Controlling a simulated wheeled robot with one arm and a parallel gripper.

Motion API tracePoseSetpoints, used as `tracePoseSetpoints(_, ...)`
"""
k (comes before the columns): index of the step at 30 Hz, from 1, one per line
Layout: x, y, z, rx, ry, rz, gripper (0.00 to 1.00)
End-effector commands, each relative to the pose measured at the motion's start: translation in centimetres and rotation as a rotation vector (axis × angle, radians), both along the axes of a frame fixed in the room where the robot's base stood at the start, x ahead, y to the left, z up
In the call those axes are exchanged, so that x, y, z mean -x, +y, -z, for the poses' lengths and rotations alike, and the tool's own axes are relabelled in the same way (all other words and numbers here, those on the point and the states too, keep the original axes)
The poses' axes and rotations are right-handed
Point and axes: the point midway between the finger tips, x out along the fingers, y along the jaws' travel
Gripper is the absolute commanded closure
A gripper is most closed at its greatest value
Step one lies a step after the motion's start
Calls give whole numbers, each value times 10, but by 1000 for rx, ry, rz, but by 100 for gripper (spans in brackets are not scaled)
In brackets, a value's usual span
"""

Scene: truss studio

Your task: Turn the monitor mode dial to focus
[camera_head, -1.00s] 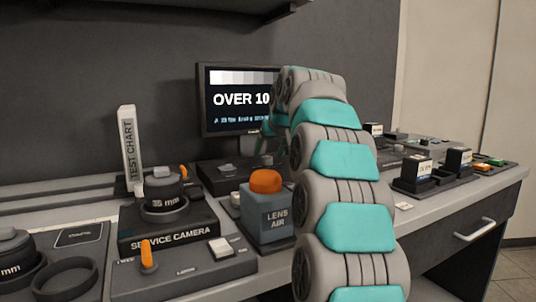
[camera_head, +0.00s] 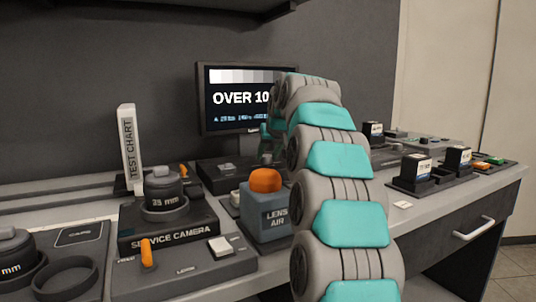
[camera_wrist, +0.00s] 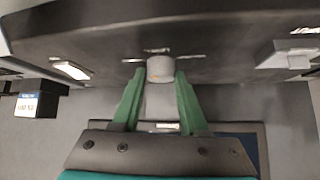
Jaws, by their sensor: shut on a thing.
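The monitor (camera_head: 225,110) stands at the back of the desk, its screen reading "OVER 10" before my arm covers the rest. A dark control box (camera_head: 212,180) sits in front of it. In the wrist view, a grey round dial (camera_wrist: 160,66) stands on the dark panel (camera_wrist: 110,45). My gripper (camera_wrist: 160,77) is shut on this dial, with one green finger on each side. Marks around the dial are too blurred to read. In the head view my arm hides the dial and most of my gripper.
A blue lens air block (camera_head: 266,214) with an orange top stands left of my arm. The service camera (camera_head: 167,223) and a test chart (camera_head: 129,148) are farther left. In the wrist view, a grey block (camera_wrist: 285,54) and a pale button (camera_wrist: 70,70) flank the dial.

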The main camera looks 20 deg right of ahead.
Motion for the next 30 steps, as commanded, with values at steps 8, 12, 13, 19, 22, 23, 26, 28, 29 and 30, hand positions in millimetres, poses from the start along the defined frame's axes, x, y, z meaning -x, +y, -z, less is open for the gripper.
tracePoseSetpoints(8,0,1,0,-1,0,-5,100)
tracePoseSetpoints(12,-1,0,-1,-4,-1,-62,100)
tracePoseSetpoints(13,-1,0,-2,-5,-2,-84,100)
tracePoseSetpoints(19,-3,-2,0,-6,-2,-235,100)
tracePoseSetpoints(22,-3,-3,-2,-4,-5,-284,100)
tracePoseSetpoints(23,-3,-4,-2,-5,-6,-296,100)
tracePoseSetpoints(26,-3,-4,-2,-6,-4,-334,100)
tracePoseSetpoints(28,-4,-4,-1,-4,-4,-357,100)
tracePoseSetpoints(29,-4,-4,-1,-5,-3,-368,100)
tracePoseSetpoints(30,-3,-4,-1,-4,-3,-379,100)
